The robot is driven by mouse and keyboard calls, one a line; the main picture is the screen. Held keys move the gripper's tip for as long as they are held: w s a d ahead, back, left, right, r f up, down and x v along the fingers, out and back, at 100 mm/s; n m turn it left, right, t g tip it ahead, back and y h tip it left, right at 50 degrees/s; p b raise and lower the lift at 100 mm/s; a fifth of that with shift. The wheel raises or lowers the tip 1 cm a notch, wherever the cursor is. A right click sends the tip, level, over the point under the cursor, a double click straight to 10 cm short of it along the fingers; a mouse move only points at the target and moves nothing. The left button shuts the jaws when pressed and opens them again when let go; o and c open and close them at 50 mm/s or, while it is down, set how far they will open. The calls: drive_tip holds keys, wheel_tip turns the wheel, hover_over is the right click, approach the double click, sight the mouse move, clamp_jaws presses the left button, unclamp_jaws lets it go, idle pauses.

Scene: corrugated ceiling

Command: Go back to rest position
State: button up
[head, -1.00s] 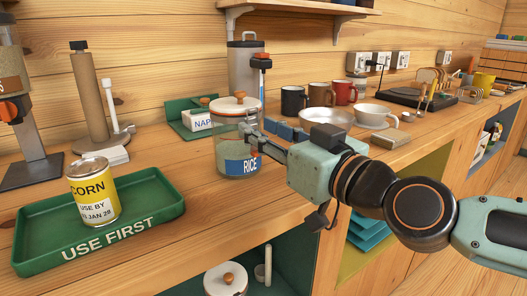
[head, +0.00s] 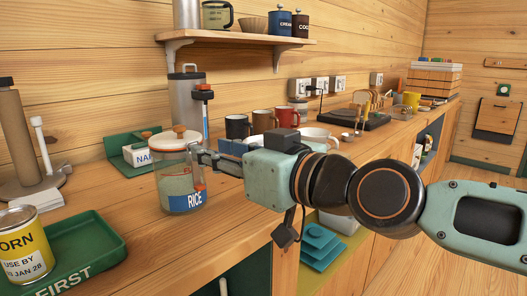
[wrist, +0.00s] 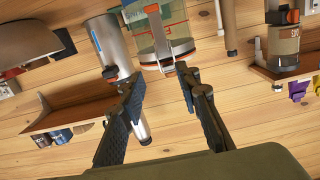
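My gripper (head: 197,163) is at the right side of the glass jar labelled RICE (head: 178,182), which stands upright on the wooden counter with a pale lid. In the wrist view my two dark fingers (wrist: 157,84) are spread wide with nothing between them. The jar (wrist: 160,32) shows upside down beyond the fingertips there. Whether a finger touches the glass, I cannot tell. My arm reaches in from the right across the counter's front edge.
A green tray (head: 93,240) holds a yellow corn can (head: 22,245), cut off at the left. A tall metal cylinder (head: 184,105) stands behind the jar. Several mugs (head: 286,116) sit behind my gripper. A shelf (head: 240,39) hangs above. Open floor (head: 450,190) lies at right.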

drive_tip(key=s+d+f+m+g+h+p, duration=0.1)
drive_tip(key=s+d+f+m+g+h, duration=0.2)
drive_tip(key=d+f, duration=0.45)
drive_tip(key=s+d+f+m+g+h, duration=0.1)
drive_tip(key=s+d+f+m+h, duration=0.25)
drive_tip(key=d+f+h, duration=0.35)
drive_tip(key=s+d+f+m+g+h+p, duration=0.1)
drive_tip(key=s+d+f+m+h, duration=0.2)
drive_tip(key=s+d+f, duration=0.35)
drive_tip(key=w+d+r+p, duration=0.1)
drive_tip(key=d+r+p, duration=0.2)
drive_tip(key=r+p, duration=3.4)
drive_tip(key=shift+w+g+p, duration=0.2)
drive_tip(key=shift+g+p, duration=0.1)
drive_tip(key=shift+p, duration=0.3)
drive_tip(key=shift+r, duration=0.1)
